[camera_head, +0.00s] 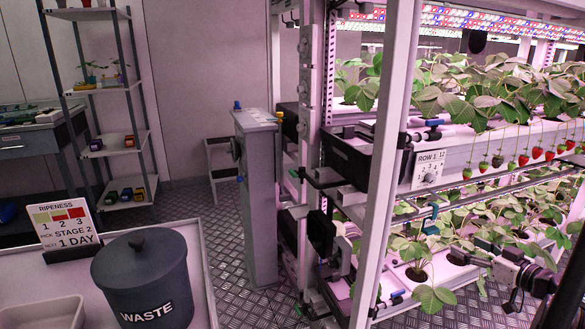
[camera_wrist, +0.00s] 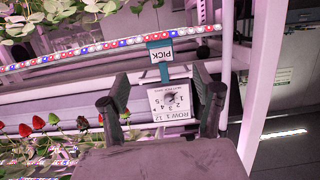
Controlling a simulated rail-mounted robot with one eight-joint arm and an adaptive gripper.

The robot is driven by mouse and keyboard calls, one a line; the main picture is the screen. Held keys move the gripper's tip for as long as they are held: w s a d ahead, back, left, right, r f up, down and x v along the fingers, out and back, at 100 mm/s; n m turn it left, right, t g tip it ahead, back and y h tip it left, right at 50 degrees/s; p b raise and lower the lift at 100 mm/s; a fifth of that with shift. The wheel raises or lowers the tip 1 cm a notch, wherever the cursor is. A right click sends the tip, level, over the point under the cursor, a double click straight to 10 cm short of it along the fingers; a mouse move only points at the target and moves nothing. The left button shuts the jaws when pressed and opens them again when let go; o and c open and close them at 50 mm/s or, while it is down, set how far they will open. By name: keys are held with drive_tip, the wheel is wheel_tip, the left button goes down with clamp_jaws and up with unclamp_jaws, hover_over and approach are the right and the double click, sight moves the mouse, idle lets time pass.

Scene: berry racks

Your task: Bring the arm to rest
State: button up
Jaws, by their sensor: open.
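My gripper (camera_wrist: 160,88) is open and empty in the wrist view, its two dark fingers spread apart. Between and beyond them a white row sign with a dial (camera_wrist: 174,101) appears upside down. The same row sign, marked ROW 1:12, is on the upper rack in the head view (camera_head: 430,169). Part of my arm shows at the lower right of the head view, in front of the lower plants. No berry is between the fingers.
Strawberry racks fill the right, with berries (camera_head: 523,160) hanging from the upper trough. A white post (camera_head: 388,150) stands before them. A waste bin (camera_head: 145,275) and a ripeness card (camera_head: 64,222) are on a table (camera_head: 208,270) at lower left. The patterned floor between is partly open.

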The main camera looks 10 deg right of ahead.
drive_tip(key=w+a+r+g+y, duration=0.1)
drive_tip(key=a+r+g, duration=0.15)
drive_tip(key=a, duration=0.95)
drive_tip(key=w+a+r+g+y, duration=0.15)
drive_tip(key=a+g, duration=0.25)
drive_tip(key=a, duration=0.8)
drive_tip(key=s+a+r+m+g+h, duration=0.1)
drive_tip(key=s+a+r+g+h, duration=0.2)
drive_tip(key=s+a, duration=1.35)
wheel_tip(320, 180, up, 15)
drive_tip(key=w+h+p, duration=0.1)
drive_tip(key=p, duration=1.4)
drive_tip(key=shift+a+t, duration=0.25)
drive_tip(key=shift+t, duration=0.2)
